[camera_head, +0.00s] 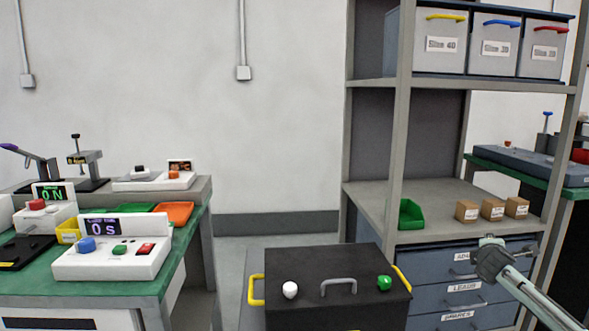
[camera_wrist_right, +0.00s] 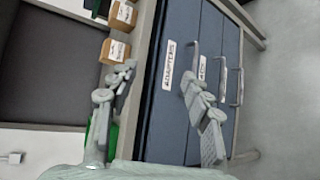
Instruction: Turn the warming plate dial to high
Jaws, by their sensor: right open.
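I cannot tell for sure which device is the warming plate. A low white unit with a small black knob (camera_head: 140,170) and an orange-lit display (camera_head: 180,165) stands at the back of the left bench. A white timer box (camera_head: 112,262) at the bench front has blue and green knobs, a red switch and a display reading 0 s. My right gripper (camera_head: 492,262) is at the lower right, in front of the blue drawers and far from the left bench. In the right wrist view its fingers (camera_wrist_right: 157,78) are spread with nothing between them. My left gripper is out of view.
A black box (camera_head: 335,265) with yellow side handles and white and green knobs stands front centre. A rack (camera_head: 400,130) holds bins above, and a green bin (camera_head: 411,214) and small cartons (camera_head: 493,210) on its shelf. An orange tray (camera_head: 174,213) lies on the left bench.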

